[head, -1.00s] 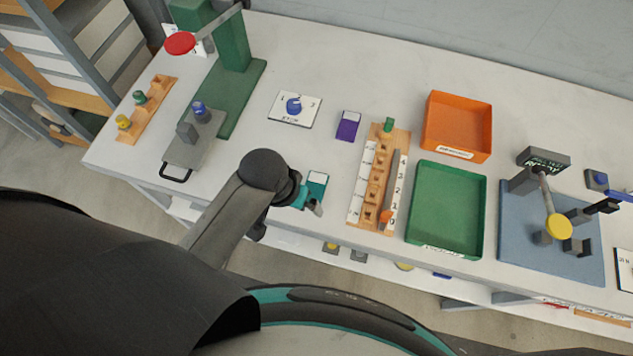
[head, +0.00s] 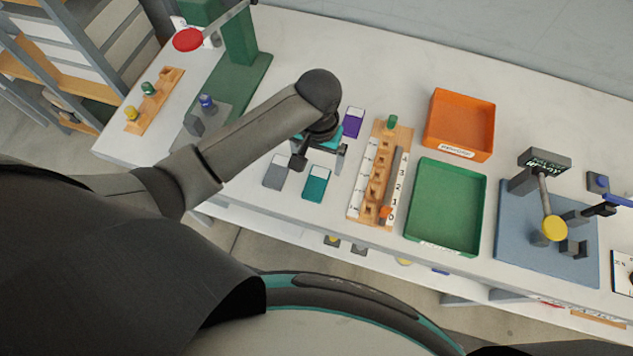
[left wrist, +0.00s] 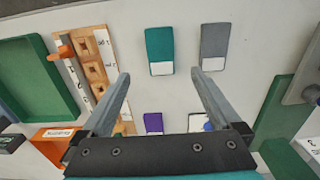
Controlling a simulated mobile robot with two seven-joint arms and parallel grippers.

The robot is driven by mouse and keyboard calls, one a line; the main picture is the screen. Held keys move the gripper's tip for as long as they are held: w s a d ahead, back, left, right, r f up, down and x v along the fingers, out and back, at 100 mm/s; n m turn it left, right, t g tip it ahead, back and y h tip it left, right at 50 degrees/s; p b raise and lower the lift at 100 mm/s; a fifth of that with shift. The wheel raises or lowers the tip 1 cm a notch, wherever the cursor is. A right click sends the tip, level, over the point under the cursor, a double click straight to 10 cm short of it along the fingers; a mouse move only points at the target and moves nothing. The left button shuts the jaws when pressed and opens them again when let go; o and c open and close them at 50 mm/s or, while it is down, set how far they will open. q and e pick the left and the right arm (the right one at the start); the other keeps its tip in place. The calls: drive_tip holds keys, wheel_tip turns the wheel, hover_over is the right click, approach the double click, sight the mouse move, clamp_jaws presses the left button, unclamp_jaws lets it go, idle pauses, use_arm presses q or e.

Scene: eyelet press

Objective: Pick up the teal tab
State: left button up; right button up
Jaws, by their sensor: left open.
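The teal tab (head: 316,183) lies flat on the white table, left of the wooden rack, with a white band at one end. It also shows in the left wrist view (left wrist: 160,48), beyond the fingertips and between their lines. My left gripper (head: 321,160) is open and empty above the table, just behind the teal tab in the head view; its fingers show in the left wrist view (left wrist: 161,75). A grey tab (head: 277,172) lies beside the teal tab, and a purple tab (head: 353,122) lies farther back. My right gripper is not in view.
The numbered wooden rack (head: 397,136) stands right of the tabs. Beyond it are a green tray (head: 447,246) and an orange tray (head: 458,153). A green press (head: 241,40) stands at the back left. A blue test plate (head: 520,262) is at the right.

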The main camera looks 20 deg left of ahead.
sight(316, 184)
use_arm(q)
wheel_tip(316, 184, down, 4)
drive_tip(key=shift+r, duration=0.1)
drive_tip(key=shift+s+a+f+b, duration=0.15)
drive_tip(key=shift+f+b, duration=0.25)
drive_tip(key=shift+f, duration=1)
drive_tip(key=shift+s+d+f+b, duration=0.1)
drive_tip(key=shift+f+b, duration=0.25)
drive_tip(key=shift+f, duration=1)
drive_tip(key=c, duration=1.4)
drive_tip(key=shift+r, duration=0.1)
drive_tip(key=shift+c, duration=0.2)
